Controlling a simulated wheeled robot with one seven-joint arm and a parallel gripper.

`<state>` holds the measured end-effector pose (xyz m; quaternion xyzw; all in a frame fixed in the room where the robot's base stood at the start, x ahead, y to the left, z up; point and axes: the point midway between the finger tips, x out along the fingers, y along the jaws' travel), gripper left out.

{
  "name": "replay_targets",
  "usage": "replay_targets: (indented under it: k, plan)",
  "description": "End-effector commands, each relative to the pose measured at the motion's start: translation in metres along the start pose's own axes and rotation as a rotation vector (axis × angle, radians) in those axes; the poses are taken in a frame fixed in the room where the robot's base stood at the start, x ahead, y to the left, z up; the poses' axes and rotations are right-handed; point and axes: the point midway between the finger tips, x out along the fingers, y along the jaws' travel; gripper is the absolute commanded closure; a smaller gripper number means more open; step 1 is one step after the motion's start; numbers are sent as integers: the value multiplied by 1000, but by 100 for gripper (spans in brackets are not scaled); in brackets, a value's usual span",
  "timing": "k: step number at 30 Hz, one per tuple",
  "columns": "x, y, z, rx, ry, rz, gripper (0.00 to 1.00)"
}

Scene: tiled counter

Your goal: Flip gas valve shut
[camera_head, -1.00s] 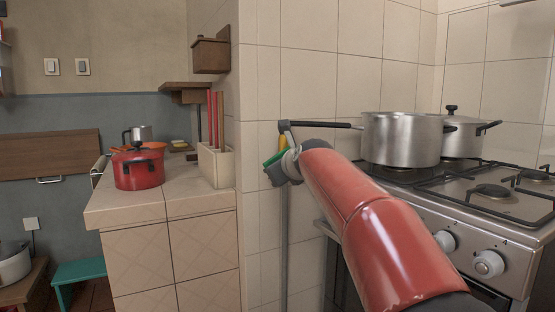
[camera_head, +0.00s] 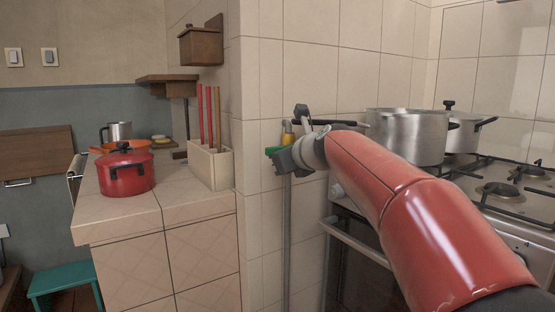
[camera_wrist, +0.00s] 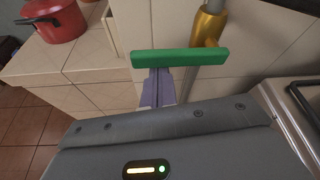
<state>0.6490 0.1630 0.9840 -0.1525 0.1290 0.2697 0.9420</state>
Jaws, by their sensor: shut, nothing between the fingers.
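The gas valve has a brass body (camera_head: 288,136) on a vertical grey pipe (camera_head: 287,240) against the tiled wall. Its green handle (camera_head: 275,150) sticks out to the left. In the wrist view, the green handle (camera_wrist: 180,58) lies crosswise to the pipe, in front of the brass body (camera_wrist: 207,27). My gripper (camera_wrist: 158,80) is shut and empty, with its fingertips just below the left half of the handle. I cannot tell whether they touch it. In the head view my gripper (camera_head: 283,157) is beside the valve, partly covered by my wrist.
The stove (camera_head: 510,215) with steel pots (camera_head: 408,138) is at the right, close to my arm. A tiled counter (camera_head: 190,206) at the left holds a red pot (camera_head: 126,173) and a utensil box (camera_head: 209,168). A teal stool (camera_head: 66,278) stands lower left.

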Motion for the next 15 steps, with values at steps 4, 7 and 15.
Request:
replay_targets:
  k: [4, 7, 15]
  plan:
    - [-2, 0, 2, -1, -5, -2, 100]
    - [-2, -1, 3, -1, -5, -2, 100]
    - [4, 0, -8, 1, -4, -3, 100]
